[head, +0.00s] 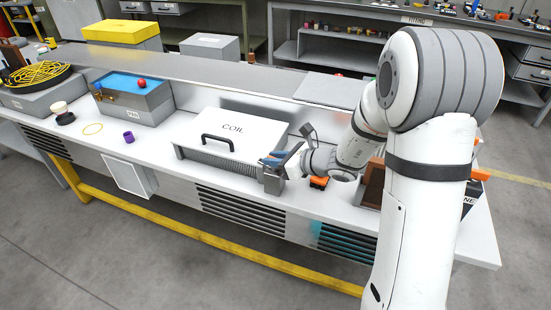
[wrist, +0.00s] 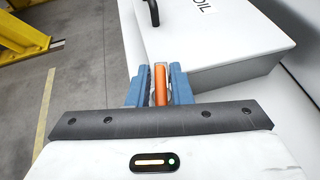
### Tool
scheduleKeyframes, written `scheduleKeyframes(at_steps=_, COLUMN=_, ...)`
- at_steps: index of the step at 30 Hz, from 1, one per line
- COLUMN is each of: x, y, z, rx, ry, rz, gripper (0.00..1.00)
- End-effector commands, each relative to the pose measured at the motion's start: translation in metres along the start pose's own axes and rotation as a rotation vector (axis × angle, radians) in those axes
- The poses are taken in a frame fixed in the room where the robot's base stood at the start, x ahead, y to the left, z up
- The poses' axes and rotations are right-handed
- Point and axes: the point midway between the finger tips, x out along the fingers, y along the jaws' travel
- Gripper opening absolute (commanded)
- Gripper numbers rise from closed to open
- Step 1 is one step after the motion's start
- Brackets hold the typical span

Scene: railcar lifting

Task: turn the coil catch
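The coil box (head: 232,135) is a white lidded case marked COIL with a dark handle, on the bench; its lid looks shut. The coil catch has an orange bar (wrist: 160,85), at the box's near right corner in the wrist view. A grey block (head: 272,184) stands at that corner in the head view. My gripper (head: 274,160) has its blue fingers over this block. In the wrist view my gripper (wrist: 160,72) has one finger on each side of the orange bar, very close to it. Whether they press on it cannot be told. The catch's base is hidden.
A blue-topped grey box (head: 133,96) with a red ball (head: 141,83) stands left on the bench. A brown block (head: 373,186) stands right, partly behind my arm. The bench front edge is close to the block.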

Motion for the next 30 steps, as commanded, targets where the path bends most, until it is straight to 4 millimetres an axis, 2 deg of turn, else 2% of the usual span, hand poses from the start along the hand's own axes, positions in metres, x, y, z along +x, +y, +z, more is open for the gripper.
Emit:
scheduleKeyframes(at_steps=1, x=0.0000, y=0.0001, z=0.0001, rx=0.000, ry=0.000, rz=0.000, gripper=0.15)
scheduleKeyframes(at_steps=7, x=0.0001, y=0.0004, z=0.0001, rx=0.000, ry=0.000, rz=0.001, gripper=0.00)
scheduleKeyframes(at_steps=20, x=0.0002, y=0.0001, z=0.0005, rx=-0.016, ry=0.000, rz=0.038, gripper=0.00)
scheduleKeyframes(at_steps=30, x=0.0002, y=0.0000, z=0.0017, rx=-0.101, ry=0.001, rz=0.246, gripper=0.00)
